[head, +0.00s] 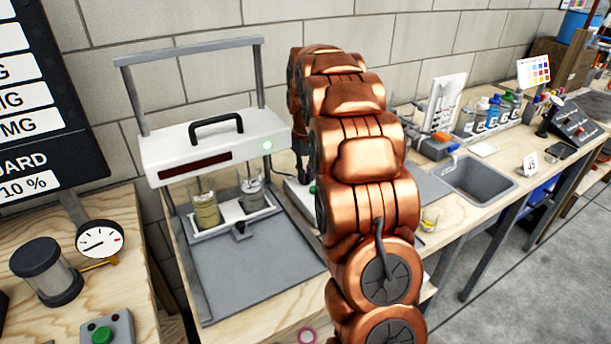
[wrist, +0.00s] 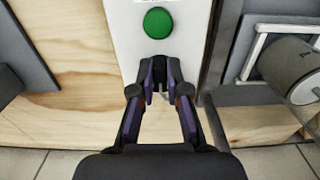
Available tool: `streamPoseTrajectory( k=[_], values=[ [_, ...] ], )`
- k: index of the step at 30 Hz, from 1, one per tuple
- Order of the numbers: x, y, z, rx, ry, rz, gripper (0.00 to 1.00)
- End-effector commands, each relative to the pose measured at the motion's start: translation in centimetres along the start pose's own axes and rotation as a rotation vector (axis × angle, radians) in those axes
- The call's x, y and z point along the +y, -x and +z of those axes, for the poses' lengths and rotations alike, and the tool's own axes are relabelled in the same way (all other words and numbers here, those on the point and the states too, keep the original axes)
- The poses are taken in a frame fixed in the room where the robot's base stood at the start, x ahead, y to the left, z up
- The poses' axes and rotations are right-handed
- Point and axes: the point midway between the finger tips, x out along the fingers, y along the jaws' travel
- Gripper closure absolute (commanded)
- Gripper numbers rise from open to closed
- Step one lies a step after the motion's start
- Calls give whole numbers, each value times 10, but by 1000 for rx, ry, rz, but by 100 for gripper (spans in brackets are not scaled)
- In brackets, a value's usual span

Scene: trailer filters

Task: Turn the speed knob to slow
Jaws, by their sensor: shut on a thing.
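In the wrist view a white control panel (wrist: 185,25) carries a round green button (wrist: 158,23). My gripper (wrist: 161,88) is at the panel's lower end, just below the button, with its fingers closed in. It is shut on a small part that I take to be the speed knob; the fingers cover most of it, so its pointer and any slow marking cannot be read.
A white stirrer (head: 210,150) with a black handle stands left of the box, above jars (head: 205,210) in a tray. A sink (head: 478,180) and bottles (head: 492,112) are to the right. A pressure gauge (head: 100,240) is at front left. The grey mat (head: 250,265) has free room.

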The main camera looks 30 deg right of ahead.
Motion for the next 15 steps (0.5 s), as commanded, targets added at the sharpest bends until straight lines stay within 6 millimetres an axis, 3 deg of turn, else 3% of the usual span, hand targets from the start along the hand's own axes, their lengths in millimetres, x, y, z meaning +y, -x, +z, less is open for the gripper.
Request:
streamPoseTrajectory(
  k=[15],
  values=[
    [1,-1,0,-3,466,-3,100]
  ],
)
